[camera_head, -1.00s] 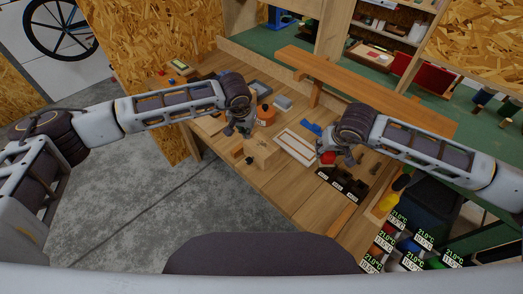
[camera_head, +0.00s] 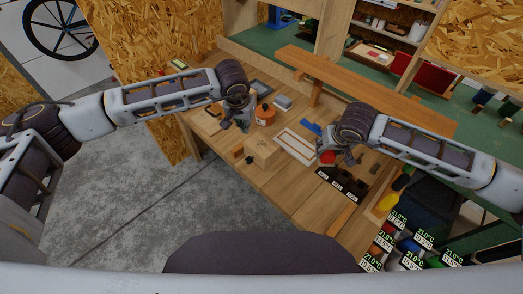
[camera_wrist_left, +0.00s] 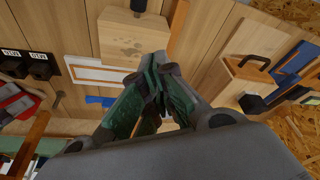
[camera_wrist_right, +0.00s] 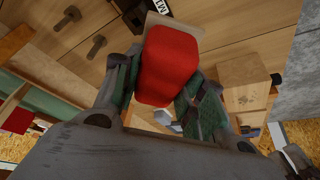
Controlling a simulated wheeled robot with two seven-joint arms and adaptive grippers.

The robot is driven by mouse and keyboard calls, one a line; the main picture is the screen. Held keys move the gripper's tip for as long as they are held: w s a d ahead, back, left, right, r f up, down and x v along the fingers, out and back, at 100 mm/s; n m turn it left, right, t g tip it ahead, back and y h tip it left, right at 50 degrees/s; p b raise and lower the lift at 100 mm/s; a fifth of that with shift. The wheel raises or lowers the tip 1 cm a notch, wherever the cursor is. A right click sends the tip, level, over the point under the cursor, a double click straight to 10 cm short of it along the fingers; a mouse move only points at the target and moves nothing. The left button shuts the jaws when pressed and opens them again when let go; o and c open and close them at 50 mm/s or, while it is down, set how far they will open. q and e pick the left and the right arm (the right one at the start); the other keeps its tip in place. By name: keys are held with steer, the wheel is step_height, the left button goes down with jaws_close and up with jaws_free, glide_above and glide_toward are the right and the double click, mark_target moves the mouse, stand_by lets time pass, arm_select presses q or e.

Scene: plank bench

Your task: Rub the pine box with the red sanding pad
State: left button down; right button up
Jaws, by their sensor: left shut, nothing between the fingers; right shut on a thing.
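The pine box (camera_head: 262,152) sits on the plank bench near its front edge. It shows at the top of the left wrist view (camera_wrist_left: 130,35), with small dark marks on its face, and at the right of the right wrist view (camera_wrist_right: 246,86). My right gripper (camera_head: 329,156) is shut on the red sanding pad (camera_wrist_right: 168,66), held to the right of the box and apart from it. In the head view the pad is partly hidden by the gripper. My left gripper (camera_head: 240,126) is shut and empty, just behind and left of the box; its closed fingers show in the left wrist view (camera_wrist_left: 155,82).
An orange container (camera_head: 264,115) stands behind the box. A white-framed tray (camera_head: 293,146) and a blue item (camera_head: 311,129) lie between the box and the right arm. A black labelled holder (camera_head: 342,184) is at the front right. A raised plank (camera_head: 360,85) spans the back.

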arm_select(q)
steer(key=v, duration=0.8)
steer(key=shift+r, duration=0.15)
steer(key=shift+s, duration=0.25)
